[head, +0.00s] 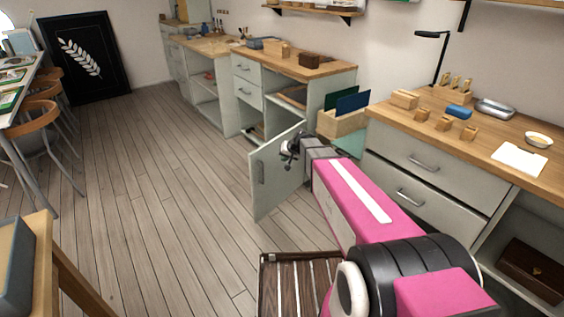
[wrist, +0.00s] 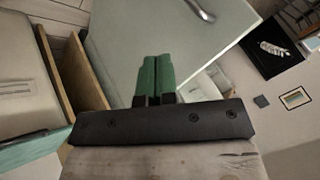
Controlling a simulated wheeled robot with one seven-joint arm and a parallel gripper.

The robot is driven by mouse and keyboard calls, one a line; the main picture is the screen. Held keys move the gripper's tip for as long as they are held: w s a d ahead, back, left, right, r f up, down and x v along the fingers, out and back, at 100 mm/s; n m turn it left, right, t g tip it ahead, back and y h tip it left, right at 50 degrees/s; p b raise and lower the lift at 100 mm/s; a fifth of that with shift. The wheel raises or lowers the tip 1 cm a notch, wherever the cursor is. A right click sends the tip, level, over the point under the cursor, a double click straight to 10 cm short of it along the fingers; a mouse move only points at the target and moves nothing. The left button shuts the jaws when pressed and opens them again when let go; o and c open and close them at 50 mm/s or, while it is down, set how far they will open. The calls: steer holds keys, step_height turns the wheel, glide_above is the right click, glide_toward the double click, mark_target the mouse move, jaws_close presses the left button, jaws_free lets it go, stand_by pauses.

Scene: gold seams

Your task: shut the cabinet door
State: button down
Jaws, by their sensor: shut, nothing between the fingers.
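The cabinet door (head: 273,190) is a pale grey-green panel standing open, swung out from the lower part of the middle cabinet. Its handle (head: 261,172) is on the face turned toward me, near the free edge. My gripper (head: 286,152) is shut and empty, in front of that face near its upper part. In the wrist view the green fingertips (wrist: 155,72) are together and overlap the door panel (wrist: 135,30), with the handle (wrist: 203,10) above and to their right. I cannot tell whether the fingertips touch the door.
The drawer cabinet (head: 425,180) with a wooden top stands right of my arm. A wooden box with green and blue boards (head: 342,122) is beyond my gripper. A dark slatted crate (head: 295,285) is on the floor below my arm. The floor left of the door is clear.

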steer(key=w+a+f, duration=0.4)
steer(key=a+f, duration=0.3)
steer(key=shift+w+a+f, duration=0.15)
steer(key=shift+a+f, duration=0.15)
steer(key=shift+a, duration=0.1)
